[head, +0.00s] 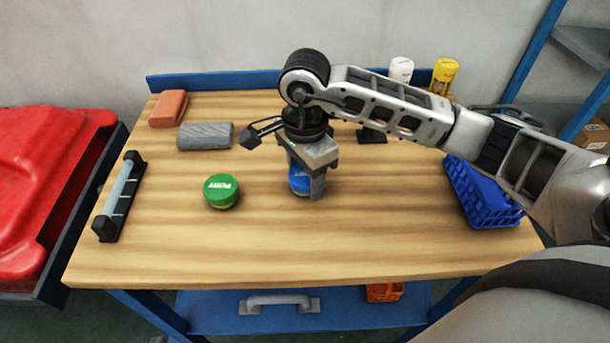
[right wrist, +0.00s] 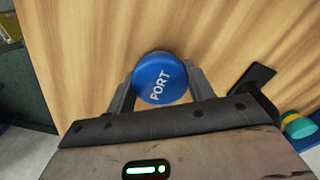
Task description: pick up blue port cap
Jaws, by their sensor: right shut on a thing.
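The blue port cap (head: 299,182) is round, and the right wrist view (right wrist: 160,78) shows the word PORT on its top. My right gripper (head: 306,186) points down over the middle of the table, with its fingers on either side of the cap. In the right wrist view the fingers (right wrist: 162,90) close on the cap's sides. The cap is at or near the table top; I cannot tell whether it is clear of the wood. My left gripper is not in view.
The wooden table (head: 250,250) has free room in front. A blue basket (head: 482,195) stands right, white (head: 401,69) and yellow (head: 444,75) bottles behind.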

